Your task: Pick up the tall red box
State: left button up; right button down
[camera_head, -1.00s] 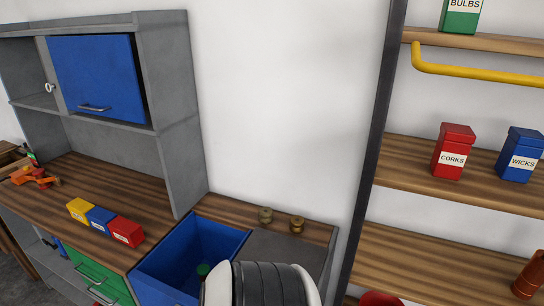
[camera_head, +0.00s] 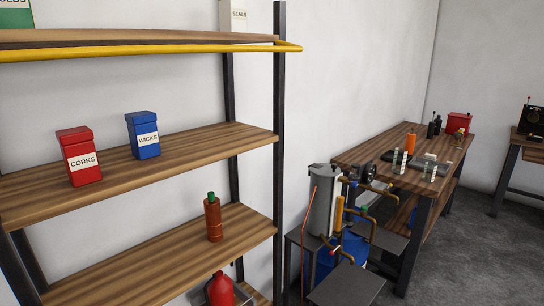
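A tall red box (camera_head: 79,157) with a lid and a white label reading CORKS stands upright on the middle wooden shelf at the left. A blue box (camera_head: 143,135) labelled WICKS stands to its right on the same shelf. Neither of my grippers shows in this view, so nothing is seen touching the red box.
The shelf rack has a yellow rail (camera_head: 150,48) along its upper board and a dark post (camera_head: 279,120) at its right. A brown bottle (camera_head: 213,218) stands on the shelf below. A grey tank (camera_head: 322,200) and a workbench (camera_head: 375,147) stand to the right. Grey floor is open at lower right.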

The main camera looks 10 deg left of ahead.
aim_at(76, 144)
jog(key=u, duration=1.45)
jog(key=i+l+u, duration=0.45)
jog(key=u, duration=0.2)
